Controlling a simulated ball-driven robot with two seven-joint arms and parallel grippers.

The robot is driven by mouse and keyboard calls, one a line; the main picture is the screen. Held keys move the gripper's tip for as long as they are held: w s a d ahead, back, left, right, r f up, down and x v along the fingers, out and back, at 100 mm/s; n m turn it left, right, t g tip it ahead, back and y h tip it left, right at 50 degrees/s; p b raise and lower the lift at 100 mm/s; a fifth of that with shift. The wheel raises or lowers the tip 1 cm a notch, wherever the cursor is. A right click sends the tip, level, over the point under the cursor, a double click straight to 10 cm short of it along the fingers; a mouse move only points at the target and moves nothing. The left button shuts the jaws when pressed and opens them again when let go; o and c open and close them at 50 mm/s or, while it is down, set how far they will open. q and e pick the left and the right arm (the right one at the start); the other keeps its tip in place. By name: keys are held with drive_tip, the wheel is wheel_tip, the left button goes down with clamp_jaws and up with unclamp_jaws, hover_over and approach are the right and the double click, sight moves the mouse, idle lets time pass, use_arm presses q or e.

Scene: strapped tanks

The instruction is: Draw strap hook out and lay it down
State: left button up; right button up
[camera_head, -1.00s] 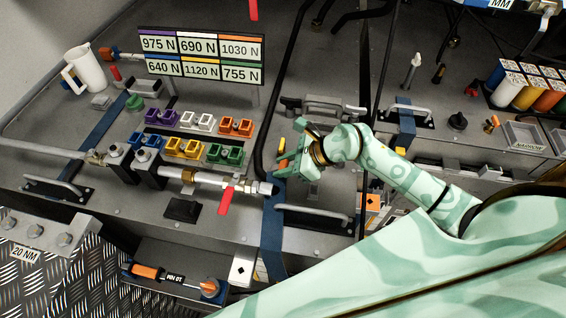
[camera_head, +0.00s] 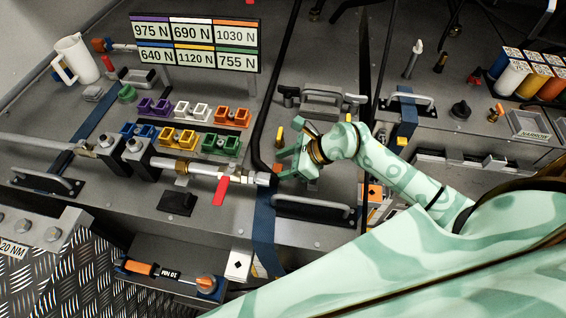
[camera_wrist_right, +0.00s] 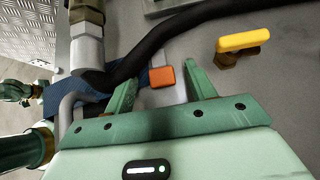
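A blue strap (camera_head: 264,228) runs over the front of the grey deck, beside the end of the grey pipe. An orange block (camera_wrist_right: 162,76) sits at the strap's end in the right wrist view; it shows small in the head view (camera_head: 277,168). I cannot make out a hook shape there. My right gripper (camera_head: 292,150) is open and empty above the deck. In the right wrist view its fingers (camera_wrist_right: 161,91) stand apart, with the orange block beyond and between them, not visibly gripped. My left gripper is not in view.
A black hose (camera_wrist_right: 150,45) curves close past the fingers. A yellow-handled valve (camera_wrist_right: 243,41) stands beside it. The pipe (camera_head: 215,172) carries a red lever (camera_head: 221,190). A black-based handle (camera_head: 313,207) lies in front. A force-label board (camera_head: 195,42) stands behind coloured blocks.

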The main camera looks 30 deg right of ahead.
drive_tip(key=b+v, duration=0.3)
drive_tip(key=v, duration=1.3)
drive_tip(key=shift+d+r, duration=0.1)
drive_tip(key=shift+d, duration=0.05)
